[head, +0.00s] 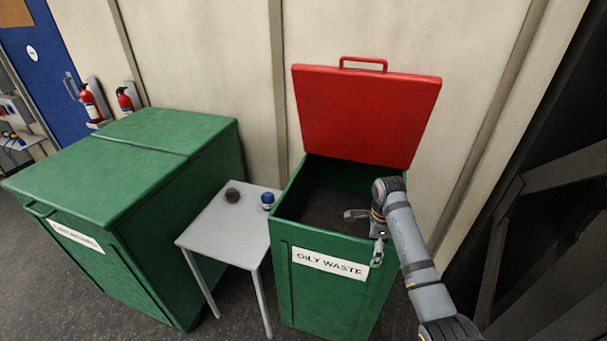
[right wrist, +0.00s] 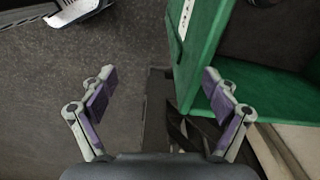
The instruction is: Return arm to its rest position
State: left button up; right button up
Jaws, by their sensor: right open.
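My right arm (head: 409,238) reaches in from the lower right of the head view. Its gripper (head: 367,233) is at the front right corner of the open green oily waste bin (head: 315,299). One finger shows over the bin's opening and the other in front of its rim. In the right wrist view the gripper (right wrist: 164,92) has its fingers wide apart with nothing between them. There the left finger shows over grey floor and the right finger over the bin's green edge (right wrist: 205,55). I cannot tell whether the gripper touches the rim. My left gripper is not in view.
The bin's red lid (head: 365,110) stands open against the wall. A small grey table (head: 225,232) left of the bin bears a dark round object (head: 232,195) and a blue-topped can (head: 267,201). A closed green bin (head: 110,185) stands farther left. Dark beams (head: 545,230) stand at right.

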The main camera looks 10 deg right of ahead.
jog(key=s+a+f+n+t, duration=0.1)
jog(key=s+a+f+n, duration=0.2)
jog(key=s+f+n, duration=0.45)
jog(key=s+a+r+n+t, duration=0.1)
jog(key=s+a+r+n, duration=0.15)
jog(key=s+n, duration=0.5)
jog(key=s+a+r+n+t, duration=0.1)
jog(key=s+r+n+t, duration=0.15)
jog(key=s+n, duration=0.5)
notch_tip(320, 180, down, 30)
jog(key=s+d+g+b, duration=0.2)
jog(key=b, duration=0.4)
jog(key=s+d+f+g+b, duration=0.1)
jog(key=s+f+b, duration=0.3)
jog(key=s+f, duration=1.4)
notch_tip(320, 180, down, 4)
jog(key=shift+s+d+f+h, duration=0.25)
jog(key=shift+s+h, duration=0.05)
jog(key=shift+s, duration=0.05)
